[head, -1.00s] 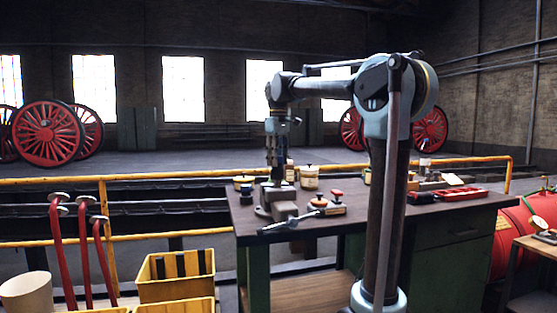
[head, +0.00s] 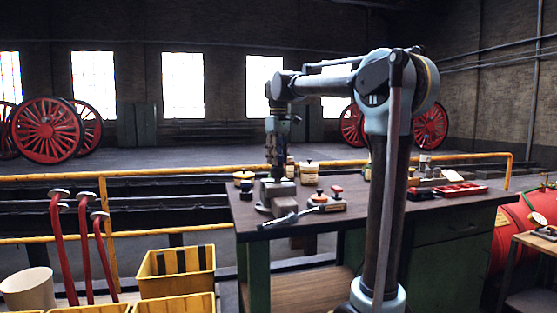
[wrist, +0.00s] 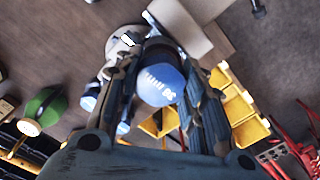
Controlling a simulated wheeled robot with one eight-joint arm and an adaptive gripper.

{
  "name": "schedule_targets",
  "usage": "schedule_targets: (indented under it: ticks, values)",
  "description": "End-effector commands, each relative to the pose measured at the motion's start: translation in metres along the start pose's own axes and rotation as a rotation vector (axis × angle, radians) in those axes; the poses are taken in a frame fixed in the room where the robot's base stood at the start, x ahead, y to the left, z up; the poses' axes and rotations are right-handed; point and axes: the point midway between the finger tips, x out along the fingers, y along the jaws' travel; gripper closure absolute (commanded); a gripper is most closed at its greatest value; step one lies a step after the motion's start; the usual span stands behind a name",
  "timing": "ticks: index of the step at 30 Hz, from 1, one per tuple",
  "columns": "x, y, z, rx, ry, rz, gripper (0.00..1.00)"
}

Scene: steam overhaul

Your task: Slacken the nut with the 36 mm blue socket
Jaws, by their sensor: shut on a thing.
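The blue socket (wrist: 160,82), marked 36, sits between the fingers of my gripper (wrist: 160,100) in the wrist view, and the gripper is shut on it. In the head view my gripper (head: 275,165) points down just above the grey vise (head: 277,196) at the bench's left end. The socket is too small to make out there. A pale block and a round grey part of the vise (wrist: 180,28) show past the socket in the wrist view. I cannot make out the nut, and I cannot tell whether the socket touches anything.
The workbench (head: 400,215) carries jars (head: 309,173), a bar-like tool (head: 290,219) in front of the vise, and a red tray (head: 460,190) at right. Yellow bins (head: 177,289) and red-handled tools (head: 83,245) stand at left. A yellow rail (head: 150,177) runs behind.

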Motion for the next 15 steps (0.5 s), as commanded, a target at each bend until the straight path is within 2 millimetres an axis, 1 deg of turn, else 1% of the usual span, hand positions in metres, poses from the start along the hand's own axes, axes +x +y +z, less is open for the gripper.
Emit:
schedule_targets:
  ticks: [5, 15]
  values:
    - [-0.0002, 0.0, 0.0, -0.031, 0.0, 0.0, 1.0]
    - [-0.0002, 0.0, 0.0001, -0.317, 0.0, 0.0, 1.0]
